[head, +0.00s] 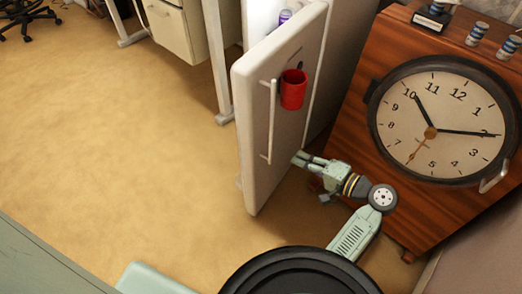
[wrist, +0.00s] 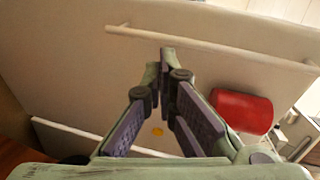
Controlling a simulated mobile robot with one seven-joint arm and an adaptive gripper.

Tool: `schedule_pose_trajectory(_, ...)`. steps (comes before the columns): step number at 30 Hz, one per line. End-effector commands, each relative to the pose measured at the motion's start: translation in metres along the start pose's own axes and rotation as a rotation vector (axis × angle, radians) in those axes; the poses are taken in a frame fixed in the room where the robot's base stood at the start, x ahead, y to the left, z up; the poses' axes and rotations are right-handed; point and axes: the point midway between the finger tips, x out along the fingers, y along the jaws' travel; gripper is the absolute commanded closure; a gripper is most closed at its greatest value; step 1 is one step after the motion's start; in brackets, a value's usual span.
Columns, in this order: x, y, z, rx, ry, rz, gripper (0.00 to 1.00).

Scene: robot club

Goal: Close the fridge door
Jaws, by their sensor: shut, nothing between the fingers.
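The white fridge door (head: 258,100) stands open, swung out from the fridge body (head: 338,60) behind it. A long white bar handle (head: 271,120) runs down its outer face, and it also crosses the upper part of the wrist view (wrist: 210,47). A red cup (head: 293,90) is on the door's outer face; the wrist view shows it at right (wrist: 243,110). My gripper (head: 299,158) is shut and empty, beside the lower end of the handle on the door's outer side. Its fingertips (wrist: 166,55) point at the door face; I cannot tell if they touch.
A wooden cabinet with a big round clock (head: 432,120) stands close to the right of my arm. A purple-capped bottle (head: 284,17) shows behind the door's top edge. White table legs (head: 217,65) and a drawer unit (head: 175,30) stand behind. The floor (head: 130,130) to the left is clear.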

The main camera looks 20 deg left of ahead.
Motion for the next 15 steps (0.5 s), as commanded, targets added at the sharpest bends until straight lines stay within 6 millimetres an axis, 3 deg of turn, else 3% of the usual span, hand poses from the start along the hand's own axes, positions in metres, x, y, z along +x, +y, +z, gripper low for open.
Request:
schedule_pose_trajectory(3,-0.018,0.0,0.025,0.081,-0.067,-0.124,1.0)
schedule_pose_trajectory(7,-0.028,-0.003,0.036,0.111,-0.099,-0.19,1.0)
schedule_pose_trajectory(11,-0.02,-0.007,0.039,0.114,-0.108,-0.2,1.0)
schedule_pose_trajectory(15,0.003,-0.012,0.042,0.114,-0.109,-0.199,1.0)
